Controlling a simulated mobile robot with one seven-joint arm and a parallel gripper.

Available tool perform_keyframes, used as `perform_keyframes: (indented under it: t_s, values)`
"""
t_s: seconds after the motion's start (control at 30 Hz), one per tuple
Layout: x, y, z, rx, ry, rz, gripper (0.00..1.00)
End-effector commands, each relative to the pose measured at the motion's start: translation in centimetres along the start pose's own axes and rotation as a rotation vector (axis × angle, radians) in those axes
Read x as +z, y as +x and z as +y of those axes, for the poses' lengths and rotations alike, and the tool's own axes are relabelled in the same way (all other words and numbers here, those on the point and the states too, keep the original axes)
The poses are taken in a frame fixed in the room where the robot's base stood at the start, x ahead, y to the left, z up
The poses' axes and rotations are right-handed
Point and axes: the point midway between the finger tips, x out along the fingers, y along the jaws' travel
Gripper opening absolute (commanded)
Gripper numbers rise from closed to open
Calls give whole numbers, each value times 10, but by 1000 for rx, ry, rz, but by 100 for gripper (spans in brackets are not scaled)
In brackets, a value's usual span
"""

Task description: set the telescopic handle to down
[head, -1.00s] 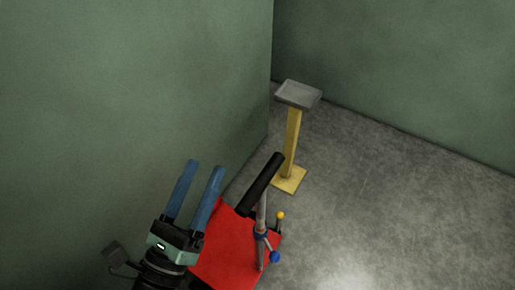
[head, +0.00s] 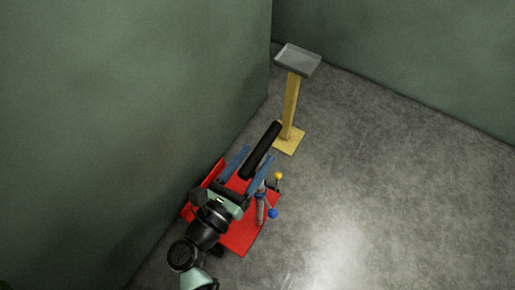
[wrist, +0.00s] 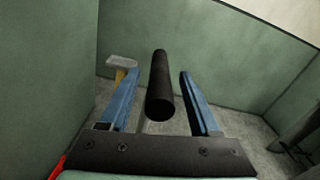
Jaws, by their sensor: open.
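The telescopic handle has a black grip bar (head: 262,150) on a grey post (head: 261,206). It rises from a red base (head: 240,237), and the grip stands well above that base. A blue knob (head: 273,213) and a yellow knob (head: 278,176) sit by the post. My gripper (head: 257,153) is open at the black grip. In the wrist view, the black grip (wrist: 160,85) lies between the two blue fingers of my gripper (wrist: 159,75), with a gap on each side. The lower part of the post is partly hidden by my gripper in the head view.
A yellow stand (head: 291,105) with a grey tray top (head: 298,59) stands behind the handle. A green wall (head: 120,110) runs close along the left, another at the back. The grey floor (head: 400,200) to the right is clear.

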Motion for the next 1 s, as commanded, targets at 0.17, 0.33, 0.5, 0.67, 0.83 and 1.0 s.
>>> perform_keyframes:
  t_s: [0.17,0.33,0.5,0.67,0.83,1.0]
  values:
    - [1,17,0,1,0,-1,63]
    - [0,21,0,0,-1,0,63]
    - [0,21,0,1,-1,-1,63]
    - [0,20,0,1,-1,-1,34]
    - [0,20,0,1,0,-1,4]
    - [0,20,0,1,-1,-1,0]
